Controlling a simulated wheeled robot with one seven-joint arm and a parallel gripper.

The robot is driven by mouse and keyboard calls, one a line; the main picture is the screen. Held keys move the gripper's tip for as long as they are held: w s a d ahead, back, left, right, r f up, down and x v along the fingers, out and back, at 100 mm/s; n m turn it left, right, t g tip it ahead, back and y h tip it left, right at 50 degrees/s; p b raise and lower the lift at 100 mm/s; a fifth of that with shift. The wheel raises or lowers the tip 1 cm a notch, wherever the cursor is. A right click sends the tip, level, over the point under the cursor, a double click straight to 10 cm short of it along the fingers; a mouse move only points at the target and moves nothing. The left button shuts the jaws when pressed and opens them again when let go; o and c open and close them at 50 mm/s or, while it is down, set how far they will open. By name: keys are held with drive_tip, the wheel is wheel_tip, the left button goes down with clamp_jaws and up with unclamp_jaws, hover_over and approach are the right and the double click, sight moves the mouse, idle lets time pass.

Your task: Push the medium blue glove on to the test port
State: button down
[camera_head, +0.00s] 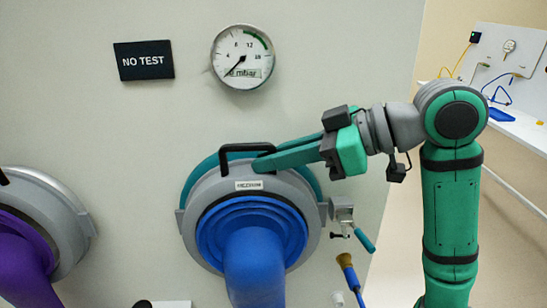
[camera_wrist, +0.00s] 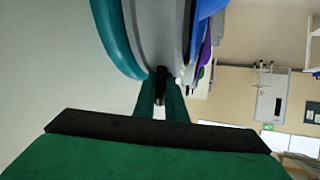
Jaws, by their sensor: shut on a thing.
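The medium blue glove (camera_head: 255,262) hangs from a grey ring (camera_head: 192,205) with a small label and a black handle (camera_head: 225,158) on top. A teal port ring (camera_head: 194,178) on the wall shows behind the grey ring's upper edge. My gripper (camera_head: 268,164) reaches in from the right and is shut on the handle. In the wrist view, the fingertips (camera_wrist: 161,88) close around the black handle, beside the grey ring (camera_wrist: 158,30). The teal ring (camera_wrist: 115,45) lies close along it; I cannot tell if they are fully seated. Blue shows at the upper right.
A purple glove (camera_head: 22,262) in a grey port is at the lower left.

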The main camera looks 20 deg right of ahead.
drive_tip(key=shift+w, duration=0.2)
drive_tip(key=c, duration=1.7)
unclamp_jaws()
drive_tip(key=shift+d, duration=0.1)
drive_tip(key=v, duration=1.1)
drive_tip(key=shift+w, duration=0.15)
